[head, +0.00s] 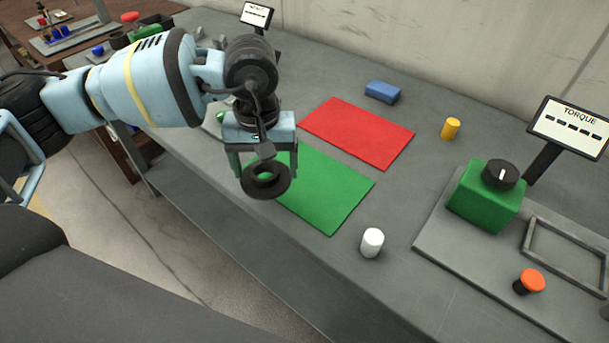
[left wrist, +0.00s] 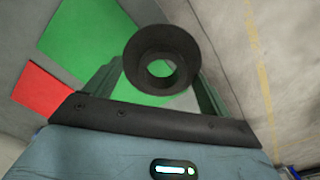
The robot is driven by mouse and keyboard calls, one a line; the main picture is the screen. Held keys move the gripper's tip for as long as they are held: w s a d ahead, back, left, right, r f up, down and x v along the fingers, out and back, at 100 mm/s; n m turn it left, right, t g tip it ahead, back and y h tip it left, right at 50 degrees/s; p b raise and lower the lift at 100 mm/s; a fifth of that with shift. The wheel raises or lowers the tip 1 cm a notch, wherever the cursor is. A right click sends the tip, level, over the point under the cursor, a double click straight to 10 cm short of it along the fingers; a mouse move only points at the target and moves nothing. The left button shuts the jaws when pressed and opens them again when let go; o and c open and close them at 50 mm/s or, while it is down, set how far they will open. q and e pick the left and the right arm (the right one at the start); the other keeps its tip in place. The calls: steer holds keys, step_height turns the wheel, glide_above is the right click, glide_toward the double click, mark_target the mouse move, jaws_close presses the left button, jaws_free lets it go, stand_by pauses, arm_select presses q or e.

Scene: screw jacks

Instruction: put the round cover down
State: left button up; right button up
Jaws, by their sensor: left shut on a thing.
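The round cover (head: 265,181) is a dark ring with a hole in its middle. My left gripper (head: 264,172) is shut on it and holds it in the air over the left edge of the green mat (head: 325,190). In the left wrist view the round cover (left wrist: 161,60) sits between the fingers, and the green mat (left wrist: 90,45) shows beyond it and through its hole. My right gripper is not in view.
A red mat (head: 360,132) lies behind the green one.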

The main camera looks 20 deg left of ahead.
arm_select(q)
steer(key=n, duration=0.2)
steer(key=w+d+n, duration=0.1)
steer(key=shift+f+n+b, duration=0.1)
steer(key=shift+n+b, duration=0.2)
steer(key=shift+n, duration=0.1)
steer(key=n, duration=0.2)
steer(key=w+n, duration=0.1)
steer(key=shift+d+n+b, duration=0.35)
steer(key=shift+n, duration=0.05)
steer(key=w+d+n+b, duration=0.1)
steer(key=n, duration=0.5)
step_height(320, 180, up, 4)
steer(key=n+b, duration=0.4)
steer(key=n, duration=1.6)
glide_above(315, 186)
steer(key=shift+f, duration=0.15)
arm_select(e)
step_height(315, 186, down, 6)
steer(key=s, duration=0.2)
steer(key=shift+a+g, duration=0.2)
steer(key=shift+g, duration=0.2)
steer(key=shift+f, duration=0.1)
arm_select(q)
step_height(315, 186, down, 5)
steer(key=shift+f, duration=2.5)
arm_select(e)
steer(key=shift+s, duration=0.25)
